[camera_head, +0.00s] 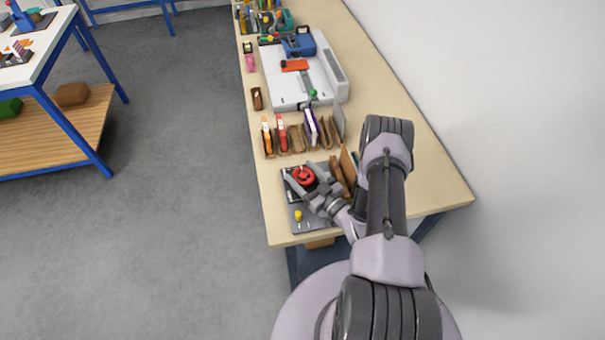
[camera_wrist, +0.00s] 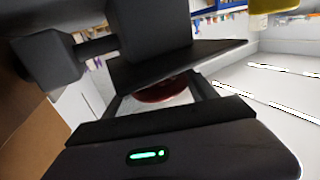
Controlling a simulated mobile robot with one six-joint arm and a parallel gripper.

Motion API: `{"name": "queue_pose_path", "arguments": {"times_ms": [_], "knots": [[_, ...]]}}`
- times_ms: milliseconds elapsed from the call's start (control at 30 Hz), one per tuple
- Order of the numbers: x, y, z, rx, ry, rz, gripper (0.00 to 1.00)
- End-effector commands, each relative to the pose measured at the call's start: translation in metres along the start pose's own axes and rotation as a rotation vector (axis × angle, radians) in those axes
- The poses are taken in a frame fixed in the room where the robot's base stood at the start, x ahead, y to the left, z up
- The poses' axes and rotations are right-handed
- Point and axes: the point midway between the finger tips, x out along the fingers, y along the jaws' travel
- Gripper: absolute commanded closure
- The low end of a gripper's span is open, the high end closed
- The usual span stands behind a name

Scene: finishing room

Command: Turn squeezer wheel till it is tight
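The red squeezer wheel (camera_head: 303,175) sits on a dark fixture on a grey base plate (camera_head: 312,222) near the front end of the bench. My gripper (camera_head: 299,172) reaches it from the lower right, with one finger on each side of the wheel. In the wrist view the dark red wheel (camera_wrist: 160,91) shows between my spread fingers (camera_wrist: 158,97), with pale gaps beside it. The fingers look apart from the rim, though contact at the fingertips is hard to see. A dark part hides much of the wheel in that view.
A yellow knob (camera_head: 298,215) stands on the plate's near left. Brown upright pieces (camera_head: 342,172) stand close right of the wheel. A rack of upright items (camera_head: 297,138) and a white machine (camera_head: 290,85) lie farther back. The floor left of the bench is clear.

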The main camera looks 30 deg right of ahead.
Motion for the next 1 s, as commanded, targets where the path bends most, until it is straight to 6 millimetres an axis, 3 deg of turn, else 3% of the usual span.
{"name": "queue_pose_path", "arguments": {"times_ms": [33,167,567,1000], "knots": [[-0.0001,-0.0002,0.0,0.0,0.0,0.0,0.49],[-0.0002,-0.0002,0.0,0.0,0.0,-0.001,0.74],[0.0,-0.0017,-0.0027,0.001,-0.001,0.094,0.74],[0.0001,-0.0036,-0.0094,0.002,-0.001,0.472,0.74]]}}
